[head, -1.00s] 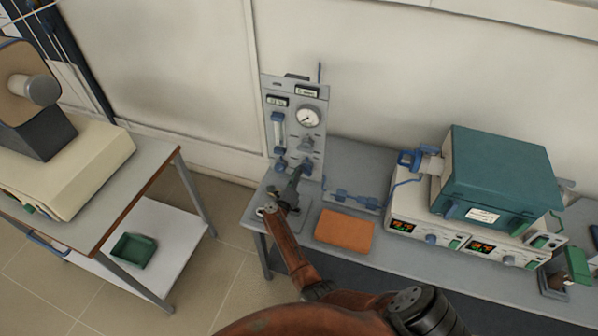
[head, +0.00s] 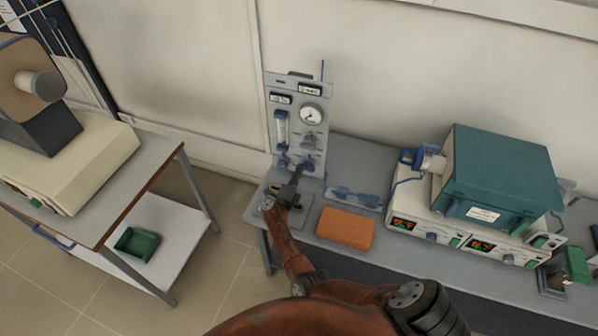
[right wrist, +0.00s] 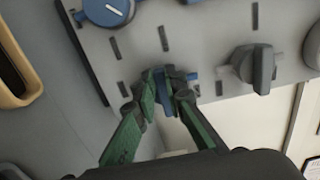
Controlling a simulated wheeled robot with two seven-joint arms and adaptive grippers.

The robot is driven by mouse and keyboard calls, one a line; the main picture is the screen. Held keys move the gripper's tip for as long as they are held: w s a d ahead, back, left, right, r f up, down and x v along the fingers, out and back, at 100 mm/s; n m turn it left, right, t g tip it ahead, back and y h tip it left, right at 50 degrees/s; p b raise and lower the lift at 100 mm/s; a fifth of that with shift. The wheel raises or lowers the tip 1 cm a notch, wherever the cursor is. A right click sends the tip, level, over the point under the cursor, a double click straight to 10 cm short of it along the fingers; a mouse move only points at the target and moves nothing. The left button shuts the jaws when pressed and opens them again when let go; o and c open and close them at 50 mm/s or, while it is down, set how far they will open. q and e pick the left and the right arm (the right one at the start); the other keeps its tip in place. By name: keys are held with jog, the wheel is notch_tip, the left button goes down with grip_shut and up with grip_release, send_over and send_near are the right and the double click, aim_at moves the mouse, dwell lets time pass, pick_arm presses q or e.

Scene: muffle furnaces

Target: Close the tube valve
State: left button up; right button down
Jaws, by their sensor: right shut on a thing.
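A grey gauge panel (head: 318,142) stands upright at the left end of the bench, with a round white dial, a flow tube, a grey knob and blue fittings. My right gripper (head: 297,172) reaches up to the lower part of this panel. In the right wrist view its green and black fingers (right wrist: 170,76) are shut on a small blue valve handle (right wrist: 193,80) at the panel face. The fingers hide most of the handle, so I cannot tell its angle. My left gripper is out of view.
A grey knob (right wrist: 250,62) and a blue knob (right wrist: 108,10) with a white mark are close to the fingers. An orange block (head: 345,228) and blue tubing (head: 356,198) lie right of my gripper. A teal furnace (head: 495,170) stands farther right.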

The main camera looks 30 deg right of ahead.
jog(key=shift+f, duration=0.1)
dwell(0.3)
jog(key=c, duration=2)
grip_release()
